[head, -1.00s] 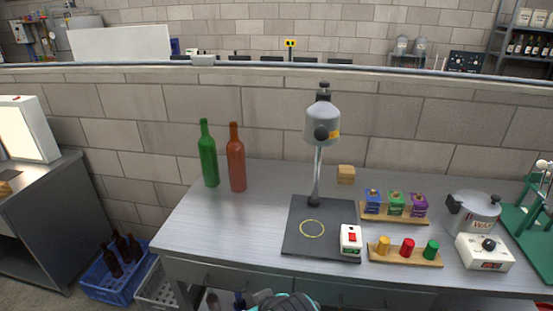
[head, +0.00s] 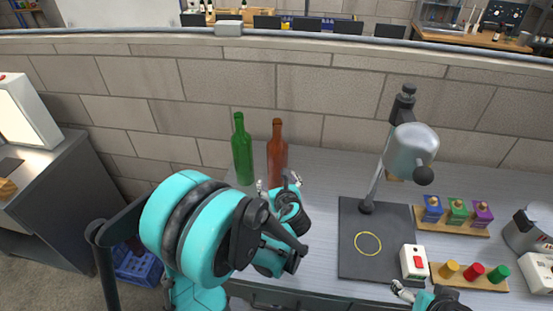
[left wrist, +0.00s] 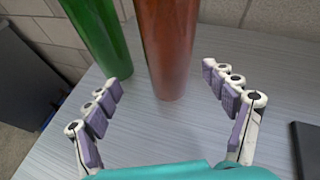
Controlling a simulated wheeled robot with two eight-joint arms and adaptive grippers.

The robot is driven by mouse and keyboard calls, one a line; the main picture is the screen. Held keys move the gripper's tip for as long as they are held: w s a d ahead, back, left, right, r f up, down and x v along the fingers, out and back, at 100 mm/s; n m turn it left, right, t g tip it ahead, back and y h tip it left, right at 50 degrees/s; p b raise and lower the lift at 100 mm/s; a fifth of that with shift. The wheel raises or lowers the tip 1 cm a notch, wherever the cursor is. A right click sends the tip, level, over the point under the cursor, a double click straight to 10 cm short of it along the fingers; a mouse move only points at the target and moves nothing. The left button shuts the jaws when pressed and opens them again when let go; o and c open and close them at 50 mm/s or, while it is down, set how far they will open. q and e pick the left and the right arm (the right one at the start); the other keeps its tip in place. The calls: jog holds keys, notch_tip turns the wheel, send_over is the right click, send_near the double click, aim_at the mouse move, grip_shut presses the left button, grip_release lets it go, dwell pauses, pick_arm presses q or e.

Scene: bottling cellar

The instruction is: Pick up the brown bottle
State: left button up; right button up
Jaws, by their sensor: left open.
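The brown bottle (head: 277,150), reddish and upright, stands on the bench next to the green bottle (head: 242,150). My left gripper (head: 279,185) is in front of it and hides its lower part in the head view. In the left wrist view, the brown bottle (left wrist: 167,45) stands upright at the mouth of my open left gripper (left wrist: 161,78), with a gap to the fingers on each side. The green bottle (left wrist: 97,35) is just left of it, beyond the left finger. Part of my right gripper (head: 402,291) shows at the bottom edge; its opening is unclear.
Right of the bottles are a dark pad (head: 350,260) with a lamp-like stand (head: 410,150), a white box with a red switch (head: 414,262), and wooden holders with coloured pieces (head: 455,222). A block wall (head: 340,100) rises behind the bench (head: 325,180).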

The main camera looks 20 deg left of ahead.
pick_arm(q)
jog(key=shift+w+d+m, duration=0.2)
jog(key=shift+w+m, duration=0.35)
jog(key=shift+m, duration=0.05)
jog(key=shift+w+a+f, duration=0.1)
jog(key=shift+w, duration=0.1)
jog(key=shift+w+a+f+m+b, duration=0.3)
jog(key=shift+w+a+f, duration=0.15)
jog(key=shift+w, duration=0.15)
jog(key=b+x, duration=0.1)
jog(key=x, duration=0.4)
jog(key=shift+w+f+b, duration=0.1)
jog(key=shift+w+b, duration=0.2)
jog(key=shift+b, duration=0.1)
jog(key=shift+s, duration=0.1)
jog(key=shift+c, duration=0.9)
jog(key=c, duration=1.5)
